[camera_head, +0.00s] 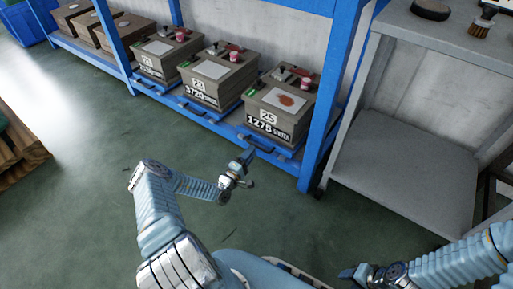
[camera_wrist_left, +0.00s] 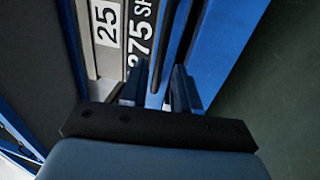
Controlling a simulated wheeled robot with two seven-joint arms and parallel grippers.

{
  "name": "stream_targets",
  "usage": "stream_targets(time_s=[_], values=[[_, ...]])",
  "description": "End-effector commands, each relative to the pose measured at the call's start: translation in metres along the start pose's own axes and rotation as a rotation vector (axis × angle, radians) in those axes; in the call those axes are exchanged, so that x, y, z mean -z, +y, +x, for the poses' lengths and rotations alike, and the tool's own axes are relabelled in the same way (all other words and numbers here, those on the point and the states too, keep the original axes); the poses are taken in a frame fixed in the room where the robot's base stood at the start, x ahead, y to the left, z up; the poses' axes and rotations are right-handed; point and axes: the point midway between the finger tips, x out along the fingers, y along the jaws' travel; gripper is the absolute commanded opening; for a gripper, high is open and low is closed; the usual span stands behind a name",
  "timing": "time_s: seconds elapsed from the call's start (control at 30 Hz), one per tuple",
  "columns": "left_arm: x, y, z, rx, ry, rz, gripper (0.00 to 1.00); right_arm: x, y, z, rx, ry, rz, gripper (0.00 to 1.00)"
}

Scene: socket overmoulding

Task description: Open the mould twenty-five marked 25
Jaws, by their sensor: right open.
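The mould marked 25 (camera_head: 283,106) is a grey-brown block labelled "1275 SHOTS", on a blue tray at the right end of the blue rack's shelf. Its top has a white plate with an orange-brown patch, a red-handled part and a green tag. It looks closed. Its label (camera_wrist_left: 108,22) shows sideways in the left wrist view. My left gripper (camera_head: 247,156) is just in front of the tray's front edge, below the mould. In the left wrist view its fingers (camera_wrist_left: 160,78) are apart, with blue metal beyond the gap; contact cannot be told. My right gripper (camera_head: 352,273) is low at the right, open, away from the mould.
Two similar moulds (camera_head: 212,80) (camera_head: 160,55) stand to its left on blue trays. A blue rack post (camera_head: 327,100) rises close on its right. A grey shelf unit (camera_head: 405,165) is further right. Green floor (camera_head: 90,130) is open at the left.

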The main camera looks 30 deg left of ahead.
Motion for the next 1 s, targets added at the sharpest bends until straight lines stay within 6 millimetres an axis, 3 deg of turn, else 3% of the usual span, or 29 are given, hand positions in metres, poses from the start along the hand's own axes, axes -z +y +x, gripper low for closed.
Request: stream_targets(time_s=[0.1,0.23,0.6,0.8,1.0], values=[[-0.001,-0.002,0.022,-0.001,-0.002,0.001,0.31,0.0,0.002,0.006,0.001,-0.001,0.0,0.43],[-0.001,-0.001,0.036,0.0,-0.002,0.0,0.31,0.0,0.003,0.009,0.001,0.0,0.0,0.43],[0.0,0.0,0.044,0.0,-0.001,-0.001,0.31,0.0,0.003,0.009,0.001,0.001,0.0,0.43],[0.0,0.0,0.043,0.001,-0.002,-0.001,0.02,0.0,0.003,0.009,0.001,0.001,0.0,0.43],[0.0,0.0,0.043,0.001,-0.002,-0.001,0.0,0.0,0.003,0.009,0.001,0.001,0.0,0.43]])
